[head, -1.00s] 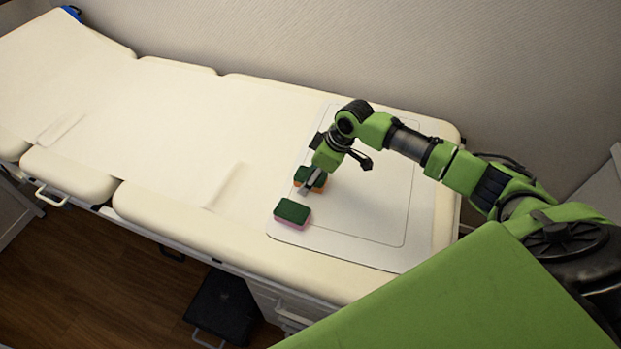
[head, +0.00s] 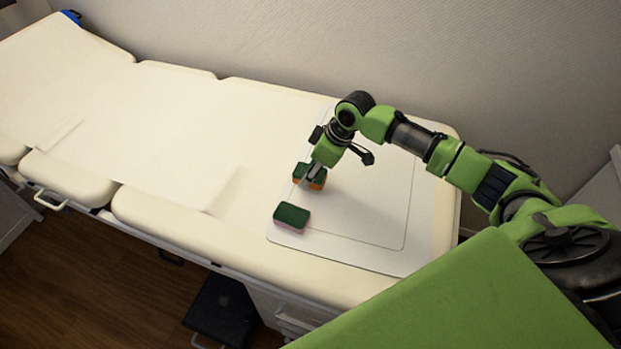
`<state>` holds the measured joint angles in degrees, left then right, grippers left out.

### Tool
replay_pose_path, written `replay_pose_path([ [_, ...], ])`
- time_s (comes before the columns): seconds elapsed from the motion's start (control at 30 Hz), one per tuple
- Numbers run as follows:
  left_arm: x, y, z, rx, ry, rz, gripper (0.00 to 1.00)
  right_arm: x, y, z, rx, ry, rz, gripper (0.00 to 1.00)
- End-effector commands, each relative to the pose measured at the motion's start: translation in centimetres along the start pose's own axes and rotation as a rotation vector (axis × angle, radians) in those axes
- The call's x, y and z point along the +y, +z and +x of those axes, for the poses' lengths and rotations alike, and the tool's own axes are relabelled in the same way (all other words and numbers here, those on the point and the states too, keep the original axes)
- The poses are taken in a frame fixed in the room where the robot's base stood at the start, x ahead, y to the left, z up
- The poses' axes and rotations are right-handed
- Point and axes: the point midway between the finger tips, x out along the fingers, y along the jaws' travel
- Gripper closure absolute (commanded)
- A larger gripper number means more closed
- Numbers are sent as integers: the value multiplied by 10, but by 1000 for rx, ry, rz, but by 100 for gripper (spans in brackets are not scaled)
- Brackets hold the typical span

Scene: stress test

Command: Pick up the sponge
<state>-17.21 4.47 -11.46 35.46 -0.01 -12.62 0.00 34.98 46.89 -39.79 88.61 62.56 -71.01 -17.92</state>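A sponge with a dark green top and pink body (head: 292,217) lies near the front left corner of the white tray or board (head: 375,228). A second sponge, green on top with an orange body (head: 318,182), lies just behind it. My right gripper (head: 309,180) points down at the green-and-orange sponge and hides part of it. The fingers are small here, and I cannot tell whether they are open or shut on it. My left gripper does not show.
The board lies on a cream padded examination couch (head: 150,120) against a grey wall. The right part of the board is bare. A black object (head: 222,308) stands on the wooden floor below. My green body part covers the lower right.

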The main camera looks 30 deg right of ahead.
Motion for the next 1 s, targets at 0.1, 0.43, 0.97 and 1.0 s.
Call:
replay_pose_path([
  [0.1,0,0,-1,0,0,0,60,-13,-4,-19,1,0,-5,71],
  [0.43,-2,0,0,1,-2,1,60,-74,-8,-76,-1,0,-5,71],
  [0.97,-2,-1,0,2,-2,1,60,-134,-3,-108,0,0,0,71],
  [1.0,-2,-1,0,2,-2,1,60,-135,-3,-109,0,0,0,71],
])
